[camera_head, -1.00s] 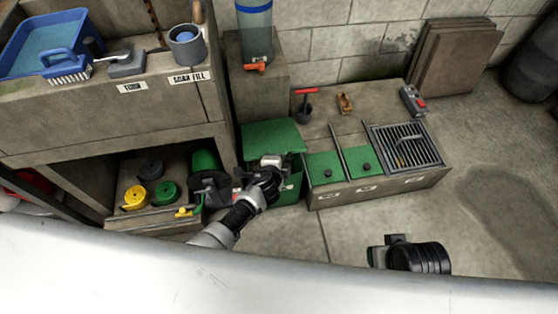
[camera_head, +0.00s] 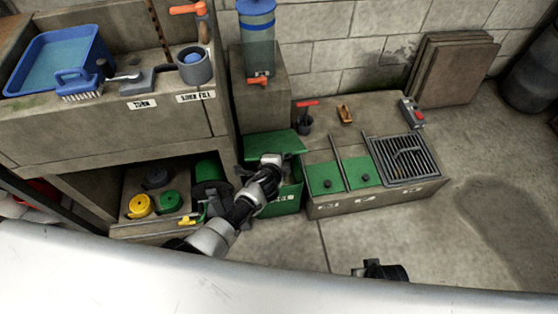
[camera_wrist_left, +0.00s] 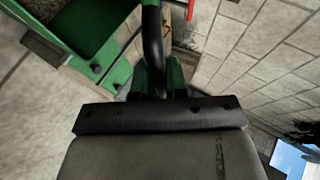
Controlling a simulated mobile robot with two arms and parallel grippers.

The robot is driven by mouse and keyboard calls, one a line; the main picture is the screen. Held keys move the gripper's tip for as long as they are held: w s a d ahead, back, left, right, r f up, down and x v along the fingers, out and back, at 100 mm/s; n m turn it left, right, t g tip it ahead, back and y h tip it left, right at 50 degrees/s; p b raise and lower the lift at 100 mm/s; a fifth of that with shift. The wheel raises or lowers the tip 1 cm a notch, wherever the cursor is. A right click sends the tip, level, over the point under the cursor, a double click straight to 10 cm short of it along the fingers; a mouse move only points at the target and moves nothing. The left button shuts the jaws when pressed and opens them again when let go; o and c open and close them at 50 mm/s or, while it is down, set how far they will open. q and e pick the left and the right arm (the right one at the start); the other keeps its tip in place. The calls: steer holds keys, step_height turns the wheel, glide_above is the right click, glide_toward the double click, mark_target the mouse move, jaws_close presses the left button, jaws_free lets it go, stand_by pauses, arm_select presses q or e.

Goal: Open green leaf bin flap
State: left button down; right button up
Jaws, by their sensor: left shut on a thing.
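The green leaf bin (camera_head: 284,200) stands between the left shelf unit and the low concrete block. Its green flap (camera_head: 270,142) sits tilted up at the top, with part of the bin hidden behind my arm. My left gripper (camera_head: 270,160) is at the flap's front edge. In the left wrist view, the left gripper (camera_wrist_left: 156,80) is shut around a dark curved bar (camera_wrist_left: 152,45), which looks like the flap's handle. An opening with green walls (camera_wrist_left: 85,25) shows at upper left there. My right gripper (camera_head: 370,270) is low in the head view, its fingers unclear.
The concrete block (camera_head: 375,200) carries two green lids (camera_head: 325,178) and a metal grate (camera_head: 404,160). A blue water container (camera_head: 257,40) stands behind the bin. Hose coils (camera_head: 141,205) lie on the lower left shelf.

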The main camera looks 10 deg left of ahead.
arm_select(q)
steer(key=shift+w+r, duration=0.15)
arm_select(e)
steer(key=shift+s+f, duration=0.15)
steer(key=shift+f, duration=0.15)
arm_select(q)
steer(key=c, duration=1.2)
jaws_free()
steer(key=shift+o, duration=0.2)
